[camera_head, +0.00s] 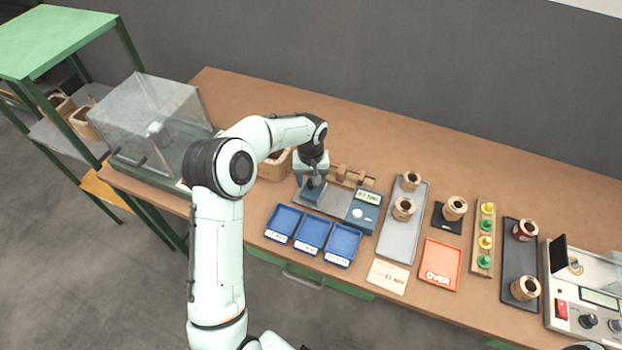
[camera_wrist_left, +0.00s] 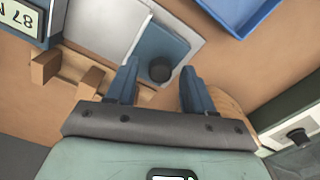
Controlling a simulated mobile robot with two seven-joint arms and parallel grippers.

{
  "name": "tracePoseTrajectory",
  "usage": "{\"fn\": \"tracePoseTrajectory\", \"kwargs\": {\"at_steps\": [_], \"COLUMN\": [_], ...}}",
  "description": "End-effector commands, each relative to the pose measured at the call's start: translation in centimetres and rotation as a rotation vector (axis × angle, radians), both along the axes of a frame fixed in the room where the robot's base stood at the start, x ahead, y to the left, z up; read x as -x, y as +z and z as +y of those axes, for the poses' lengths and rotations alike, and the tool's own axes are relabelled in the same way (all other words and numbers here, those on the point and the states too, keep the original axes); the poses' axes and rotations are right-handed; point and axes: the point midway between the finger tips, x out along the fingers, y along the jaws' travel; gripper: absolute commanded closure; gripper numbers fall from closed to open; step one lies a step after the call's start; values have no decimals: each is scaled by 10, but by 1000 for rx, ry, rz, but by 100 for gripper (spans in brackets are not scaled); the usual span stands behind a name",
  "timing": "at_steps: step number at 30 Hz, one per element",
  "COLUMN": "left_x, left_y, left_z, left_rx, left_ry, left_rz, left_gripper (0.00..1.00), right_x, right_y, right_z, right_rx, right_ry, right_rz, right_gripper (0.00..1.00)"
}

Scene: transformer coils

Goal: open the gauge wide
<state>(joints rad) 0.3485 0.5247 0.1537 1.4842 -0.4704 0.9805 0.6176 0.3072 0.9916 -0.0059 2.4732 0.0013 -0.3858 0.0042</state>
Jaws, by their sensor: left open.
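The gauge has a grey base plate (camera_head: 322,200) with a blue display unit (camera_head: 362,211) at its right end. A blue block (camera_head: 313,191) sits at the plate's left part, under my left gripper. In the left wrist view this blue block (camera_wrist_left: 152,43) carries a round black knob (camera_wrist_left: 160,69). My left gripper (camera_wrist_left: 161,70) is open, with its blue fingers on either side of the knob. I cannot tell whether the fingers touch it. In the head view the gripper (camera_head: 311,178) partly hides the block. My right gripper is not in view.
Three blue trays (camera_head: 312,235) lie in front of the gauge. Wooden blocks (camera_head: 352,176) stand behind it, and a wooden bin (camera_head: 273,167) is at its left. A grey tray (camera_head: 392,244) with coils and an orange tray (camera_head: 440,264) lie to the right. A clear cover (camera_head: 155,115) stands at the far left.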

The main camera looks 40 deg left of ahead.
Motion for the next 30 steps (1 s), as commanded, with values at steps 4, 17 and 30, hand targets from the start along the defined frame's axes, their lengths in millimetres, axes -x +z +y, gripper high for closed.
{"fn": "tracePoseTrajectory", "kwargs": {"at_steps": [4,17,30], "left_x": [-1,-1,0], "left_y": [9,100,134], "left_z": [0,0,0], "left_rx": [0,-1,0], "left_ry": [0,-1,0], "left_rz": [-2,-5,0], "left_gripper": [48,48,48], "right_x": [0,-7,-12], "right_y": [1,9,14], "right_z": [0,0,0], "right_rx": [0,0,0], "right_ry": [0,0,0], "right_rz": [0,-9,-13], "right_gripper": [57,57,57]}}
